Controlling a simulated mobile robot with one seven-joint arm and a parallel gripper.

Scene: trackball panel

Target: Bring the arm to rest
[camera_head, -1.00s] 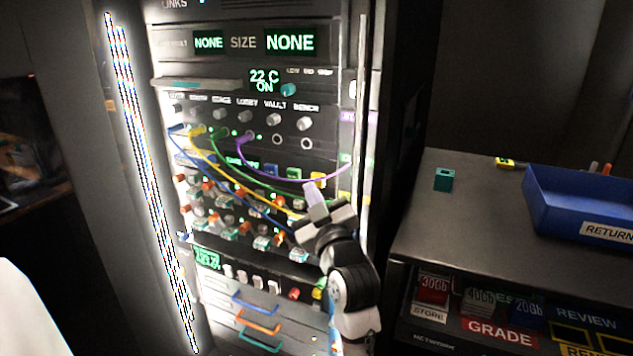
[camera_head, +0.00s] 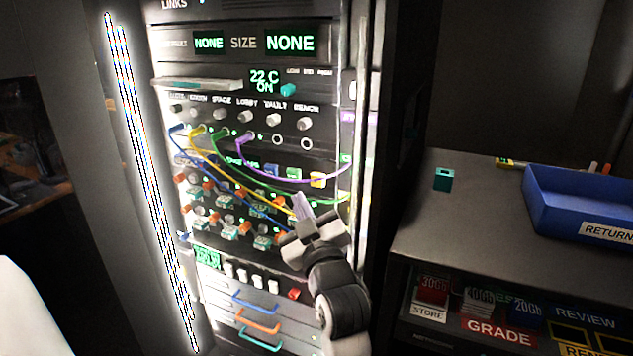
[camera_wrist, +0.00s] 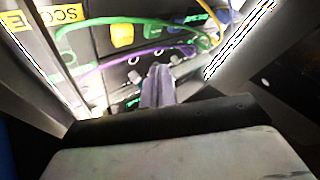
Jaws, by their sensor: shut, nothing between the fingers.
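My gripper (camera_head: 301,203) is in front of the lower middle of the rack panel (camera_head: 240,84), its fingers pointing up and toward the panel. The wrist view shows its two fingertips (camera_wrist: 158,84) together, with nothing between them. In that view the panel's cables and knobs lie beyond the fingers. A purple cable (camera_head: 290,182) and a green cable (camera_head: 262,188) hang across the panel above the gripper. A yellow cable (camera_head: 204,155) and a blue cable (camera_head: 215,184) run down behind it. Whether the fingers touch any cable cannot be told.
A dark counter (camera_head: 440,222) stands to the right of the rack. It carries a small teal block (camera_head: 443,179) and a blue RETURN tray (camera_head: 585,200). Red and grey cards stand on the shelf below. A lit vertical strip (camera_head: 150,190) borders the rack's left side.

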